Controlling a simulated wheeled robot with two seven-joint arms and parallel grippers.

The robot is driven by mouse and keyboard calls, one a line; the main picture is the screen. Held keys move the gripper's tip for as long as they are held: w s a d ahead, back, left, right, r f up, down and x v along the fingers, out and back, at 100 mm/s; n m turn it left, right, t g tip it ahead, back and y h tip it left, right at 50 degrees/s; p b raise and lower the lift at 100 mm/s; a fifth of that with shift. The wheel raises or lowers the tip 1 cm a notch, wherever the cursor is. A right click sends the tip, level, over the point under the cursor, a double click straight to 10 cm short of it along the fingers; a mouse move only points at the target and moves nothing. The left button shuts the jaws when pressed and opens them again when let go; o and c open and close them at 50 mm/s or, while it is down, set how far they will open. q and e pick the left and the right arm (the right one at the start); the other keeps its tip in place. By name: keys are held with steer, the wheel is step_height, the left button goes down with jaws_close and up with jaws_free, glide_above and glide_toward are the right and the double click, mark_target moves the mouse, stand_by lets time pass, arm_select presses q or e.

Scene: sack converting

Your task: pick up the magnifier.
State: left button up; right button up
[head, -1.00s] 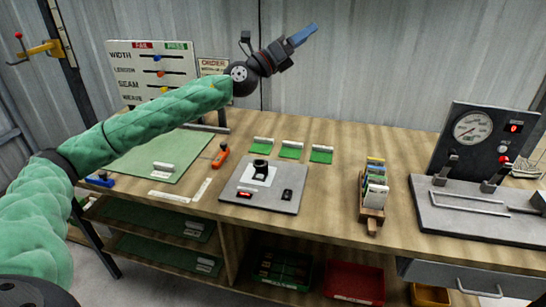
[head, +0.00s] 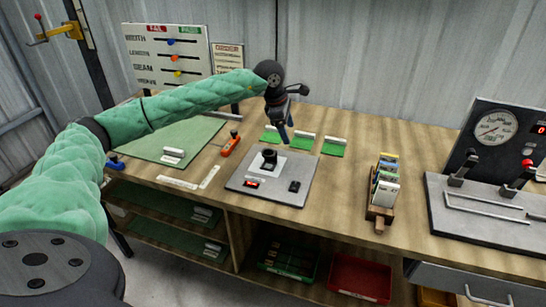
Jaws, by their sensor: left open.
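The magnifier looks to be the small black upright piece (head: 269,157) standing on a white patch of the grey plate (head: 240,183) on the bench. My left gripper (head: 284,136) points down with its blue fingers just above and behind the magnifier in the head view. It is open and holds nothing. Its fingers show nearly edge-on, so the gap between them is hard to see. I cannot tell the exact height of the fingertips above the plate. My right gripper is not in view.
A small black item (head: 294,186) lies on the plate. Green cards (head: 304,143) lie behind it, and an orange-handled tool (head: 231,144) lies to the left. A wooden card holder (head: 380,212) stands to the right. The gauge press (head: 492,210) is at far right.

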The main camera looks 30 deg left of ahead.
mark_target(268, 152)
arm_select(q)
steer(key=s+a, duration=0.1)
steer(key=s+a+g+y, duration=0.1)
steer(key=s+a+m+g+y, duration=0.1)
steer(key=s, duration=0.1)
steer(key=shift+a+f, duration=0.4)
steer(key=shift+s+a+g+y, duration=0.15)
steer(key=shift+s+g+y, duration=0.05)
steer(key=shift+g+y, duration=0.1)
steer(key=shift+f+m, duration=0.1)
steer(key=shift+m, duration=0.2)
steer(key=shift+f, duration=0.3)
steer(key=shift+f+p, duration=0.3)
steer(key=shift+f, duration=0.75)
step_height(268, 152, down, 5)
steer(key=p, duration=0.2)
steer(key=shift+s+p, duration=0.15)
steer(key=shift+p, duration=0.2)
steer(key=c, duration=1.1)
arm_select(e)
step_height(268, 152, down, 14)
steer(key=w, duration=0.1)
